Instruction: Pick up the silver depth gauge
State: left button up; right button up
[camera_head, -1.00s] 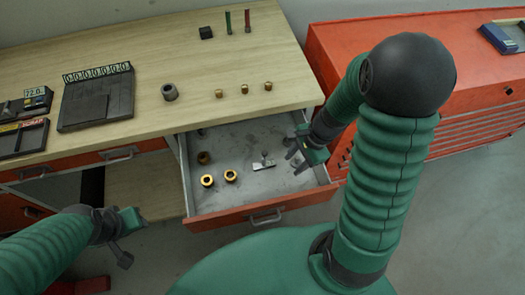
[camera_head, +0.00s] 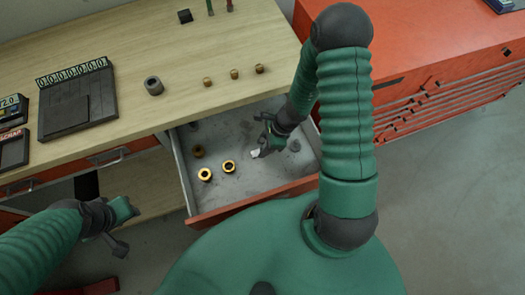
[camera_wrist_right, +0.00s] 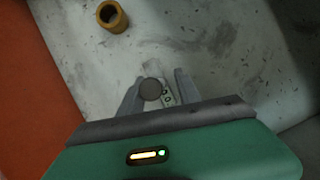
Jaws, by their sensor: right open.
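The silver depth gauge (camera_head: 255,153) lies in the open drawer, mostly hidden by my right gripper (camera_head: 263,146) in the head view. In the right wrist view, its round dark knob (camera_wrist_right: 151,89) and pale marked body (camera_wrist_right: 168,97) show between the two fingers of my right gripper (camera_wrist_right: 158,92). The fingers are spread, one on each side of the gauge; whether they touch it I cannot tell. My left gripper (camera_head: 124,226) is open and empty, in front of the bench left of the drawer.
The drawer (camera_head: 237,210) also holds two gold rings (camera_head: 205,174) (camera_head: 229,166) and a darker brass one (camera_head: 198,151) to the left. A brass ring also shows in the wrist view (camera_wrist_right: 112,16). The wooden bench (camera_head: 150,50) rises behind; a red cabinet (camera_head: 420,60) stands right.

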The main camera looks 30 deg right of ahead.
jog(key=shift+a+f, duration=0.15)
jog(key=shift+f, duration=0.2)
jog(key=shift+r, duration=0.1)
jog(key=shift+a, duration=0.1)
jog(key=shift+c, duration=1)
grip_shut()
